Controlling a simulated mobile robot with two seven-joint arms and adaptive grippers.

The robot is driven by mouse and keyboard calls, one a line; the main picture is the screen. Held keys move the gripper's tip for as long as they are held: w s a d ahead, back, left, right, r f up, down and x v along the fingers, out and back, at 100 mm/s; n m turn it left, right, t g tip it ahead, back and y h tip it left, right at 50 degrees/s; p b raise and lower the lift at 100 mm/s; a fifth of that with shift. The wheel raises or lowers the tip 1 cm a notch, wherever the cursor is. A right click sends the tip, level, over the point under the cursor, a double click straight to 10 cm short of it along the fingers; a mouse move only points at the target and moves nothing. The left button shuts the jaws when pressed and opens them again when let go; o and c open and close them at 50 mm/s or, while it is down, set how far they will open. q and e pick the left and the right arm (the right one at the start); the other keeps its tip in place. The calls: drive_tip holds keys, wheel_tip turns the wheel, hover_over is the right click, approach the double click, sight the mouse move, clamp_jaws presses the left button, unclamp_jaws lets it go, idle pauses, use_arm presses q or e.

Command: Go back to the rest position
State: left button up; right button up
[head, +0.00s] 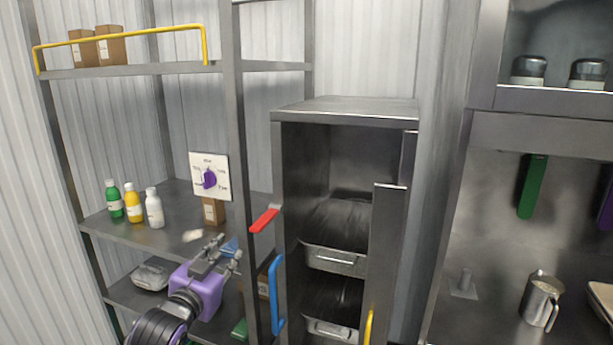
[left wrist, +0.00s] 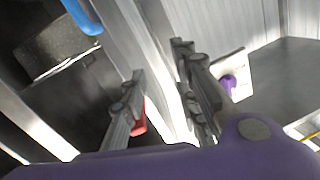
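My left gripper (head: 227,248) is raised in front of the metal shelf rack, low and left of centre in the head view. Its purple body and dark arm come up from the bottom edge. In the left wrist view the two fingers (left wrist: 160,62) stand apart with nothing between them, so it is open and empty. A rack post shows behind the fingers there. My right gripper is in neither view.
To the right is a metal cabinet (head: 345,108) holding trays, with red (head: 265,220) and blue (head: 277,295) handles. A metal jug (head: 540,300) stands far right.

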use_arm(q)
drive_tip(key=s+f+n+g+y, duration=0.1)
drive_tip(key=s+f+g, duration=0.1)
drive_tip(key=s+f, duration=0.75)
drive_tip(key=s+f+n+g, duration=0.1)
drive_tip(key=s+f, duration=0.5)
drive_tip(key=f, duration=0.7)
drive_tip(key=s+f+n+g+y, duration=0.1)
drive_tip(key=s+f+g, duration=0.1)
drive_tip(key=s+f, duration=0.6)
drive_tip(key=s+f+n+g+y, duration=0.1)
drive_tip(key=s+f+g, duration=0.2)
drive_tip(key=s+f, duration=0.6)
drive_tip(key=s, duration=0.8)
drive_tip(key=shift+f+n, duration=0.25)
drive_tip(key=shift+n, duration=0.05)
